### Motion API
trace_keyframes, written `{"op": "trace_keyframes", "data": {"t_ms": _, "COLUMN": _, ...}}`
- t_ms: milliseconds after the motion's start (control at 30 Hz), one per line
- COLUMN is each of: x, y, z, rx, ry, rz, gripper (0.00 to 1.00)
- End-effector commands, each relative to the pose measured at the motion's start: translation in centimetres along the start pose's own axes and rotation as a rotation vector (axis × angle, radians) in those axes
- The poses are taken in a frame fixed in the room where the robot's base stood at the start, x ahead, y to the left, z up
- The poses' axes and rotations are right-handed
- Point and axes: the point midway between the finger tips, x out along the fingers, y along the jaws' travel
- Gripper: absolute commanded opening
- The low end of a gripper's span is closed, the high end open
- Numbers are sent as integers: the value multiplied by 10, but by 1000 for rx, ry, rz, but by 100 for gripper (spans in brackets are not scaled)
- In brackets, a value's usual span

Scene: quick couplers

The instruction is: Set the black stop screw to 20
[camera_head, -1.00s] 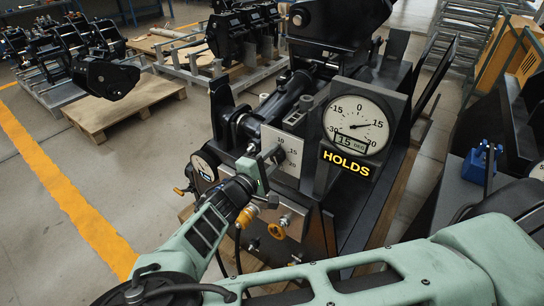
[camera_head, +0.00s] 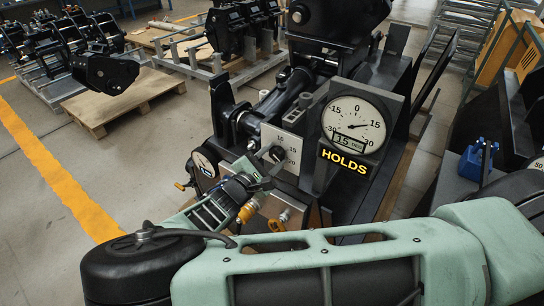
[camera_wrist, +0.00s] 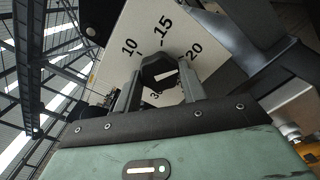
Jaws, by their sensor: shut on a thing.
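The black stop screw (camera_wrist: 158,70) is a dark hexagonal head with a pale mark on its face. It stands in front of a white scale plate (camera_wrist: 130,62) marked 10, 15 and 20. The mark faces roughly the 20 side; its exact setting I cannot tell. My gripper (camera_wrist: 158,88) is shut on the screw, one finger on each side in the wrist view. In the head view, my gripper (camera_head: 266,167) reaches the scale plate (camera_head: 291,142) from the front left and partly hides the screw.
Brass-yellow fittings (camera_head: 247,212) sit close under my gripper. A blue part (camera_head: 478,160) stands at right.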

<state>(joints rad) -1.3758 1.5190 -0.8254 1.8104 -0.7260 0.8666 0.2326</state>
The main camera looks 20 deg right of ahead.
Motion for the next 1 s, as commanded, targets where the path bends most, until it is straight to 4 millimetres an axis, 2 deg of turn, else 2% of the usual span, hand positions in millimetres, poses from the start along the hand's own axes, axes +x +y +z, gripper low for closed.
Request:
{"op": "trace_keyframes", "data": {"t_ms": 433, "x": -1, "y": 0, "z": -2, "rx": -9, "ry": 4, "rz": 0, "gripper": 18}}
{"op": "trace_keyframes", "data": {"t_ms": 467, "x": -1, "y": 0, "z": -2, "rx": -9, "ry": 4, "rz": 0, "gripper": 47}}
{"op": "trace_keyframes", "data": {"t_ms": 500, "x": -1, "y": 0, "z": -1, "rx": -9, "ry": 4, "rz": 0, "gripper": 58}}
{"op": "trace_keyframes", "data": {"t_ms": 533, "x": -1, "y": 0, "z": -1, "rx": -9, "ry": 4, "rz": 0, "gripper": 63}}
{"op": "trace_keyframes", "data": {"t_ms": 833, "x": -2, "y": 0, "z": -1, "rx": -9, "ry": 2, "rz": 0, "gripper": 63}}
{"op": "trace_keyframes", "data": {"t_ms": 1000, "x": -18, "y": -1, "z": -2, "rx": -8, "ry": 4, "rz": 1, "gripper": 63}}
